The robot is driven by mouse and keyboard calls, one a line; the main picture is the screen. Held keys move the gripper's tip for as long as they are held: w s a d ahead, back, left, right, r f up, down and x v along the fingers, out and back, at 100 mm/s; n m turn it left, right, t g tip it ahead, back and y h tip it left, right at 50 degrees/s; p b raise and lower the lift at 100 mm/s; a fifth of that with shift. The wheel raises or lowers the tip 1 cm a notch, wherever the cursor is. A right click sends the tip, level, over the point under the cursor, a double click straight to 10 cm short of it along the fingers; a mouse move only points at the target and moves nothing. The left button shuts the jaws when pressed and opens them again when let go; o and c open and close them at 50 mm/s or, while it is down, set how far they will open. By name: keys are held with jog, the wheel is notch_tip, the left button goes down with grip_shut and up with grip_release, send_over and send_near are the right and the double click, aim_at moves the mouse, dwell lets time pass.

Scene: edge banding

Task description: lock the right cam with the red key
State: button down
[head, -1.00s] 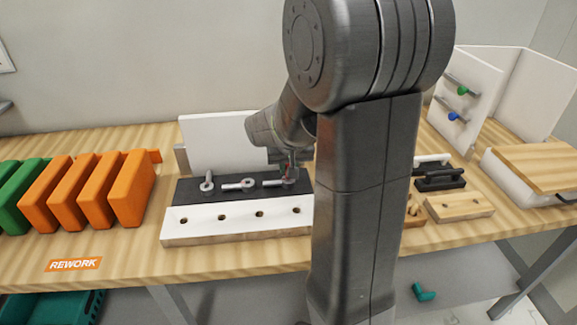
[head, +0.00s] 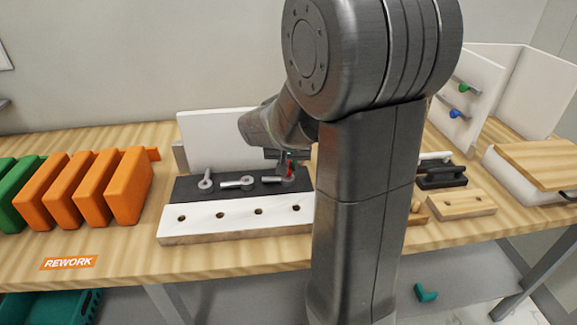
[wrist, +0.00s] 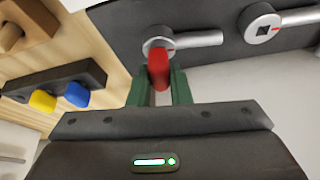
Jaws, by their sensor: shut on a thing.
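My gripper (head: 287,163) is shut on the red key (wrist: 158,72); its green fingers (wrist: 158,88) press the key from both sides. The key's far end overlaps the round head of the right cam (wrist: 190,40); I cannot tell whether it sits in the socket. In the head view the right cam (head: 271,181) has its lever pointing left. The middle cam (head: 236,184) also points left, and it shows a square socket and a red mark in the wrist view (wrist: 263,30). The left cam (head: 205,180) has its lever pointing up.
The cams stand on a dark strip (head: 187,190) behind a white board with several holes (head: 240,225). Orange blocks (head: 128,185) stand at left. Dark holders and wooden blocks (head: 460,206) lie at right. A white panel (head: 215,140) rises behind.

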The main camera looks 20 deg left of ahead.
jog(key=shift+m+h+b, duration=0.8)
jog(key=shift+m+b, duration=0.65)
jog(key=shift+m, duration=0.45)
jog(key=shift+m+h+b, duration=0.7)
jog(key=shift+m+b, duration=0.05)
jog(key=shift+m, duration=1.25)
jog(key=m+h, duration=0.1)
jog(key=m, duration=0.3)
jog(key=shift+s+m+g+h, duration=0.1)
jog(key=shift+m+g+h, duration=0.2)
jog(key=shift+m+h, duration=0.1)
